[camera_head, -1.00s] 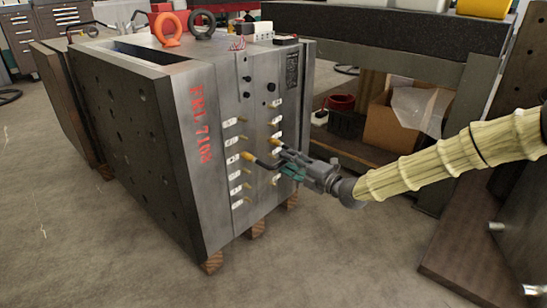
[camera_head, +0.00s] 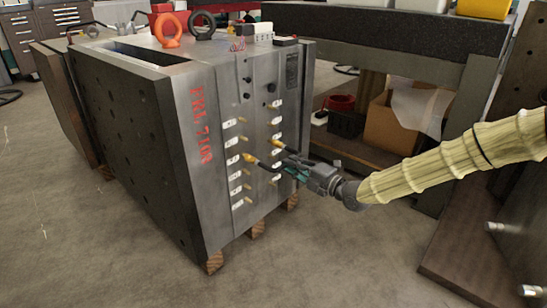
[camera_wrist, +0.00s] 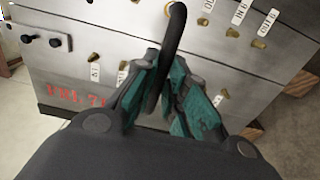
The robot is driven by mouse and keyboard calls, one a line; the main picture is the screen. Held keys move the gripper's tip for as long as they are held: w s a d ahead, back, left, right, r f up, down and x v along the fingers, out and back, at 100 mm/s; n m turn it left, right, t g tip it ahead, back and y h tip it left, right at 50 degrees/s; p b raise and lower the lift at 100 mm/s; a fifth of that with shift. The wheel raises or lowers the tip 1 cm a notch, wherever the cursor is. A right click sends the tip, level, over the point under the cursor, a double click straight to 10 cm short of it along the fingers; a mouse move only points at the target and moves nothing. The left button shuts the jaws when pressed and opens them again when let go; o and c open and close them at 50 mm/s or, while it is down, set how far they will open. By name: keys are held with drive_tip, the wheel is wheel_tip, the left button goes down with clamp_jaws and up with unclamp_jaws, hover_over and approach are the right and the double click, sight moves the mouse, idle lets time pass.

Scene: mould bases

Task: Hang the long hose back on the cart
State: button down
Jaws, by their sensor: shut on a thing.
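A black hose (camera_wrist: 172,45) runs between the teal fingers of my gripper (camera_wrist: 163,95) in the wrist view. My gripper (camera_head: 293,170) is shut on it close to the mould's front face in the head view. One hose end with a brass fitting (camera_head: 249,158) is at a port in the left column. Another brass fitting (camera_head: 277,143) with a dark hose sits at the right column. Whether both belong to the same hose is hard to tell. No cart can be made out with certainty.
The steel mould base (camera_head: 205,160) with red lettering stands on wooden blocks (camera_head: 257,229). Labelled brass ports line its face. A bench (camera_head: 390,35) with a cardboard box (camera_head: 391,125) below stands behind.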

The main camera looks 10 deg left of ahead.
drive_tip(key=shift+p+v, duration=0.5)
drive_tip(key=shift+v, duration=1.45)
drive_tip(key=p+v, duration=0.1)
drive_tip(key=v, duration=0.5)
drive_tip(key=shift+p, duration=0.3)
